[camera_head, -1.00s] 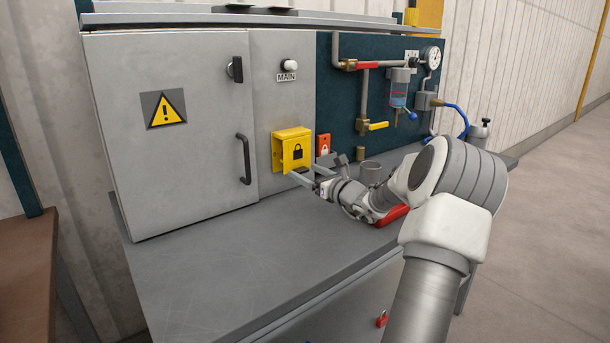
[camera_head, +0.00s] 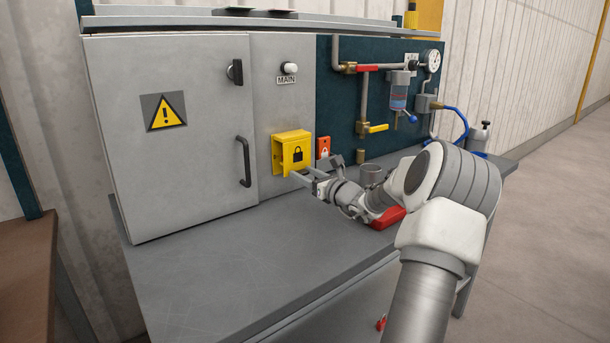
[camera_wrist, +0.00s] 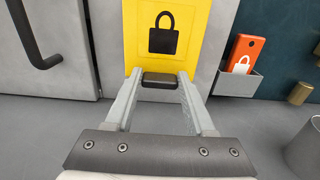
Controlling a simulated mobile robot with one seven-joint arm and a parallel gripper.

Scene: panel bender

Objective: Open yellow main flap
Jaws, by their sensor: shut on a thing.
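The yellow main flap (camera_head: 293,154) with a black padlock symbol is on the grey panel below the MAIN label. In the head view it covers the front of its yellow housing. My gripper (camera_head: 292,175) is at the flap's lower edge. In the wrist view, my gripper (camera_wrist: 159,78) is shut on a dark tab (camera_wrist: 160,79) at the bottom of the flap (camera_wrist: 165,35), with one finger on each side of it. What lies behind the flap is hidden.
An orange tag (camera_head: 323,145) sits in a small holder right of the flap. The cabinet door handle (camera_head: 244,160) is to the left. A grey cup (camera_head: 371,173) stands on the bench near my arm. The bench top (camera_head: 220,260) in front is clear.

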